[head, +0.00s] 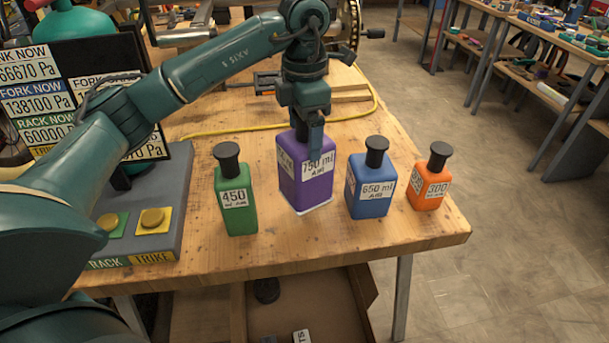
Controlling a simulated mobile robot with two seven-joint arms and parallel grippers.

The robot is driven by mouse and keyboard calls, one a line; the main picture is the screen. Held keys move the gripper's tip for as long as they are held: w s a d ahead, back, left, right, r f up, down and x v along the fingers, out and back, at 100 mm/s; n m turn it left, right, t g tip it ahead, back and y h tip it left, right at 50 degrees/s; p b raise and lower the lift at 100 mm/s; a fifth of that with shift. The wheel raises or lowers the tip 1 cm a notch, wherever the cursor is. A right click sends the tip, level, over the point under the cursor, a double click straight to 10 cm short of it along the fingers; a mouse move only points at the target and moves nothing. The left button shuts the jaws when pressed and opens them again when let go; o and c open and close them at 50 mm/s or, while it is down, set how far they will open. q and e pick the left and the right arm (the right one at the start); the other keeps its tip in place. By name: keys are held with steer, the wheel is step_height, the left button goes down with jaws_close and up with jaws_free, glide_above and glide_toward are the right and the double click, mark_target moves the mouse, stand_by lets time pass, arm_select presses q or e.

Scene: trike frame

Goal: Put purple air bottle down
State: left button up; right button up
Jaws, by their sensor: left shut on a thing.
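The purple air bottle (305,185), labelled 750 ml AIR, is upright on or just above the wooden workbench (330,250), between the green and blue bottles. My left gripper (307,138) comes down from above and is shut on its top. The gripper hides the bottle's cap and part of the label. A thin pale edge shows along the bottle's base; I cannot tell whether the base touches the wood. My right gripper is not in view.
A green 450 bottle (235,192) stands left of the purple one. A blue 650 ml bottle (370,180) and an orange 300 bottle (430,178) stand to the right. A grey button box (165,190) and a pressure display (80,60) are at left. Bare wood lies in front.

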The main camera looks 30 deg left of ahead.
arm_select(q)
steer(key=shift+f, duration=3)
